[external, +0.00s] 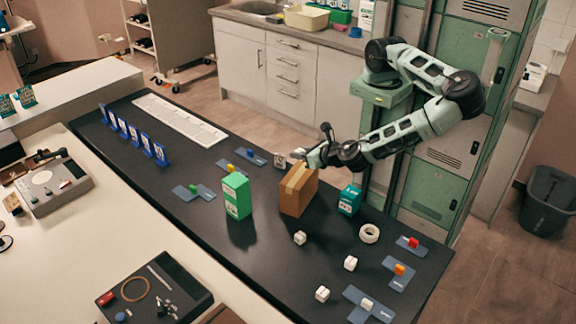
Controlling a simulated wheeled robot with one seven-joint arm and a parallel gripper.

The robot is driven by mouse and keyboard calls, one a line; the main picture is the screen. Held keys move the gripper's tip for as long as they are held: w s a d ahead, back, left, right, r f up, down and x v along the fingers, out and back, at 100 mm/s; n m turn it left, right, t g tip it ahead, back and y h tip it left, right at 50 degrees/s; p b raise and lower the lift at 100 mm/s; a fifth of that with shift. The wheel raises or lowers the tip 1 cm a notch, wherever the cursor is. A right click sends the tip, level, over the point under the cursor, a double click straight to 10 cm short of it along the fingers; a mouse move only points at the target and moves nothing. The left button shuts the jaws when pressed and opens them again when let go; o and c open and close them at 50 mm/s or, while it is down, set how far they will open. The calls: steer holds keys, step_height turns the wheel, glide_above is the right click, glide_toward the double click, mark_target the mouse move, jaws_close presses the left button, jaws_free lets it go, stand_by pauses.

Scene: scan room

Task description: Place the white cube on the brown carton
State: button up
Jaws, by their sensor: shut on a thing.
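The brown carton (297,192) stands upright on the dark table, with tape over its top. My gripper (309,155) is just above and behind the carton's top in the picture, reaching in from the right. It is shut on a small pale thing at its fingertips, which looks like the white cube (296,153). The cube is partly hidden by the fingers, and I cannot tell whether it touches the carton.
A green box (237,196) stands left of the carton and a teal box (350,200) right of it. A small white, dark-marked item (280,161) is behind the carton.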

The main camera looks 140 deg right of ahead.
mark_target(301, 173)
steer(key=shift+f+p, duration=0.7)
steer(key=shift+f, duration=2.3)
steer(key=shift+f, duration=0.2)
steer(key=o, duration=0.9)
steer(key=shift+o, duration=0.2)
